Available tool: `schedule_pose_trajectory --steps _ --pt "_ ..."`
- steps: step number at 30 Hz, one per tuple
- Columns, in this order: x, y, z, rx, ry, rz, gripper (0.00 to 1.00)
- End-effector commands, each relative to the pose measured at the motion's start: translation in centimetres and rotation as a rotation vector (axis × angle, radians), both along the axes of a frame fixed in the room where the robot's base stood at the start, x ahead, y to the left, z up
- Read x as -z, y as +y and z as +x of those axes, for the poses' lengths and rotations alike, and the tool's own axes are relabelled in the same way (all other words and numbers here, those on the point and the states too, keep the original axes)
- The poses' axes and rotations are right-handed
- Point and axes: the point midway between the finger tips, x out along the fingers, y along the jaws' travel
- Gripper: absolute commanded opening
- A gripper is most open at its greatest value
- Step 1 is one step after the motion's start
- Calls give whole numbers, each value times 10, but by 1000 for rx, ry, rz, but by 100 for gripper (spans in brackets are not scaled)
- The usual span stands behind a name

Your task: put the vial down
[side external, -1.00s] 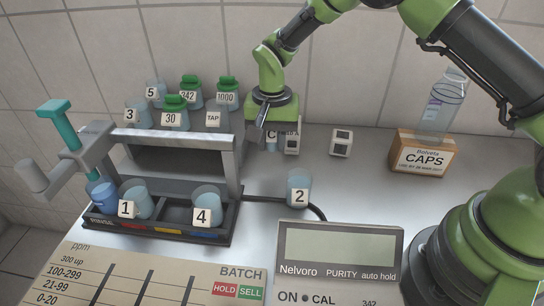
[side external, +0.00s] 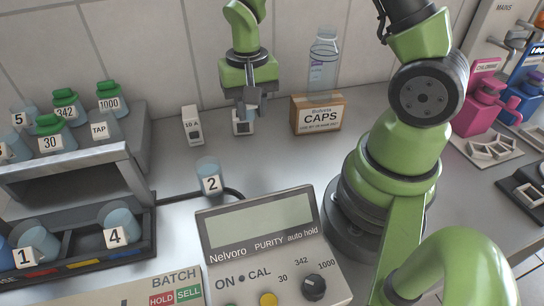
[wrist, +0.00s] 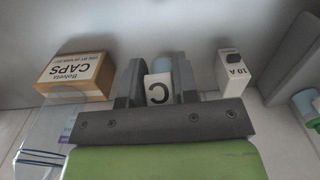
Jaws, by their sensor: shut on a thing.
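My gripper (side external: 247,108) points down near the back wall, between the 10 A box and the CAPS box. In the side view the vial is small and mostly hidden by the fingers. A small white block (side external: 241,127) shows right at the fingertips there. I cannot tell whether the vial touches the counter.
The CAPS box (side external: 316,116) stands right of my gripper with a clear bottle (side external: 322,62) by it. The 10 A box (side external: 192,126) stands left. Vial 2 (side external: 208,176) and the Nelvoro meter (side external: 268,245) are in front. Bare counter (side external: 272,150) lies between.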

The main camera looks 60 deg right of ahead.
Motion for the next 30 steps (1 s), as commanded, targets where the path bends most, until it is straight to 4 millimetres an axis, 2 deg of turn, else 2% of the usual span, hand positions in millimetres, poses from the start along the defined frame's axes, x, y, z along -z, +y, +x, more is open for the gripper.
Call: schedule_pose_trajectory --steps 3,9,18,25,30 --pt "-1 -9 -24 10 1 1 5" --pt "1 -14 -43 12 1 1 5" --pt "47 -14 -46 11 7 3 5" --pt "66 -14 -45 12 4 1 5" --pt "88 -14 -45 12 6 2 5"
